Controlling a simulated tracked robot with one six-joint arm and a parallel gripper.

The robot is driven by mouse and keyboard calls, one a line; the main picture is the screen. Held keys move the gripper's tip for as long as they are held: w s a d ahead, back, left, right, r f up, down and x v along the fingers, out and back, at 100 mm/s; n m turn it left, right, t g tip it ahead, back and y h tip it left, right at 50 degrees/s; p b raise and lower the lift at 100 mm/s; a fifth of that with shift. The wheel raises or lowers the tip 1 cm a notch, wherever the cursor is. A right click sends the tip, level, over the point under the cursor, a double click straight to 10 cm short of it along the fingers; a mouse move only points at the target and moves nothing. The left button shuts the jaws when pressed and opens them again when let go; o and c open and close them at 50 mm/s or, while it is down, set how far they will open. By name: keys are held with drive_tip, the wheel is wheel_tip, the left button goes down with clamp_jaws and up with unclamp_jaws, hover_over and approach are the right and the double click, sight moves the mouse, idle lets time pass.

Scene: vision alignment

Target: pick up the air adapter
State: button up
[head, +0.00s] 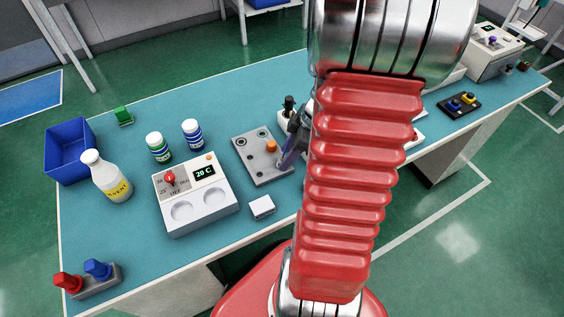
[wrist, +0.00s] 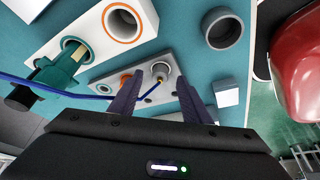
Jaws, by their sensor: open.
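A grey plate (head: 252,163) lies on the teal bench with an orange fitting (head: 271,146) and round silver sockets on it. In the wrist view a silver round fitting (wrist: 162,69) stands on the plate between my finger tips. I cannot tell for sure which piece is the air adapter. My gripper (wrist: 159,82) is open, its two dark fingers either side of the silver fitting, with no clear contact. It also shows in the head view (head: 288,155), at the plate's right edge. The orange fitting is partly hidden by the left finger in the wrist view.
A thin blue line (wrist: 60,90) runs to the silver fitting. A white block with an orange-ringed hole (wrist: 122,22), a teal connector (wrist: 65,64) and a grey ring (wrist: 222,28) are close by. A white control box (head: 195,195) stands left; my arm hides the bench's middle.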

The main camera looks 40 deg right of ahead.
drive_tip(key=shift+x, duration=0.9)
clamp_jaws()
